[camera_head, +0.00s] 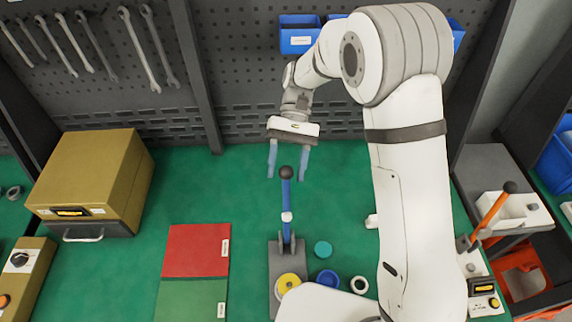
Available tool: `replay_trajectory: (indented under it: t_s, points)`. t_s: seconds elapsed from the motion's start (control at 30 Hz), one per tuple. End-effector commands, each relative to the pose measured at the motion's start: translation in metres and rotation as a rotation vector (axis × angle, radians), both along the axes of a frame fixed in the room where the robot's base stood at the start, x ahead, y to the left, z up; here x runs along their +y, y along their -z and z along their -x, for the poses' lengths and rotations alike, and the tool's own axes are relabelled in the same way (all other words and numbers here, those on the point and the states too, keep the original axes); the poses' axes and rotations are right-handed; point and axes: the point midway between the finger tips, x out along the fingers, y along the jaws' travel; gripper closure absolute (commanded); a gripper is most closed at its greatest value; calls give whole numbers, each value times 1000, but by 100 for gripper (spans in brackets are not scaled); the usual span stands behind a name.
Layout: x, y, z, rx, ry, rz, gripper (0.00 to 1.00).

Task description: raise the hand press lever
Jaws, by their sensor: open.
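The hand press (278,258) stands on the green bench top in the lower middle, on a grey base plate. Its blue lever (286,200) points up in the picture from the pivot and ends in a dark round knob (286,172). My gripper (287,165) is open, with its two blue fingers pointing down. In this view the fingertips lie left and right of the knob. I cannot tell from this one view whether they are level with it in depth. No contact shows. My white arm hides part of the bench to the right.
Red (196,250) and green mats are left. A brown box (88,185) stands further left. An orange-handled device (492,212) is right.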

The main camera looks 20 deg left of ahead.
Motion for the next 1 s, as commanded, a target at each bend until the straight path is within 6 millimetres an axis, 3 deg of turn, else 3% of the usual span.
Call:
replay_trajectory:
  t_s: [0.23, 0.7, 1.0]
  points:
    - [1, -3, -6, 0, 0, -2, 48]
    - [8, -40, -59, -2, 0, -1, 48]
    - [8, -44, -63, -1, 2, 0, 48]
